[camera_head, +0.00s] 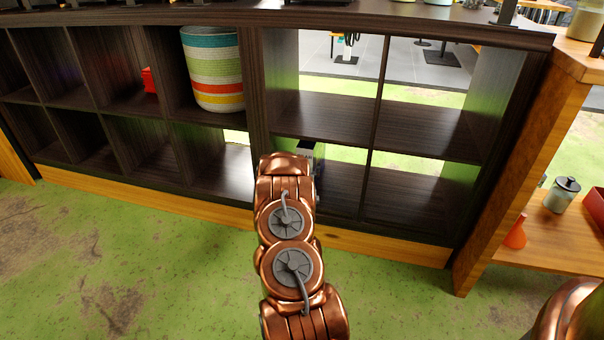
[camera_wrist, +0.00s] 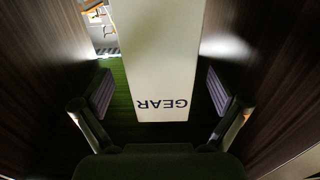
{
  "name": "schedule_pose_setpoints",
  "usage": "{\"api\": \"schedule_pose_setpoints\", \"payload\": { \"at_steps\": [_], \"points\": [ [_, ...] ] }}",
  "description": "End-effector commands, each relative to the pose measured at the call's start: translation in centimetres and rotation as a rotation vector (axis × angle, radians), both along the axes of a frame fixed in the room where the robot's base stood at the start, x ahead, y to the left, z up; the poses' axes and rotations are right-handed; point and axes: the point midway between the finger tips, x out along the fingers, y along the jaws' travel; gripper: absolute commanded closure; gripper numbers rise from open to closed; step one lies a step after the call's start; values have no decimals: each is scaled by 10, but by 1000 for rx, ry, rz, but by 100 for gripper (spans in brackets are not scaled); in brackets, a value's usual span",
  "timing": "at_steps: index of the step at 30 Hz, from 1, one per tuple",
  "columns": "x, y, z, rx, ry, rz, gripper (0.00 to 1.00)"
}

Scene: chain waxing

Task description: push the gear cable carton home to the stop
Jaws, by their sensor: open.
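The gear cable carton (camera_wrist: 160,55) is a long white box with the dark word "GEAR" upside down near its closest end in the wrist view. It runs away from me between dark wooden walls. My gripper (camera_wrist: 161,94) is open, with one finger on each side of the carton and a visible gap to both sides. I cannot tell whether any part of it touches the carton's end. In the head view my copper arm reaches into a lower shelf compartment and hides the gripper and most or all of the carton. No stop is recognisable.
The dark shelf unit (camera_head: 268,90) has several open compartments, and some have no back. A striped basket (camera_head: 213,70) and a red object (camera_head: 149,79) sit in upper compartments. A wooden bench at the right holds a jar (camera_head: 562,196) and an orange-red cone (camera_head: 516,233). Green floor in front is clear.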

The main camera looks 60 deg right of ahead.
Motion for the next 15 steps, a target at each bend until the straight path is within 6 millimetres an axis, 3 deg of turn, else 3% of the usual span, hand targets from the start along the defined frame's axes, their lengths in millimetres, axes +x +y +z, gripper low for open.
{"api": "schedule_pose_setpoints", "payload": {
  "at_steps": [6,15],
  "points": [
    [8,-20,-1,-2,0,1,2],
    [9,-24,-1,1,1,1,2]
  ]
}}
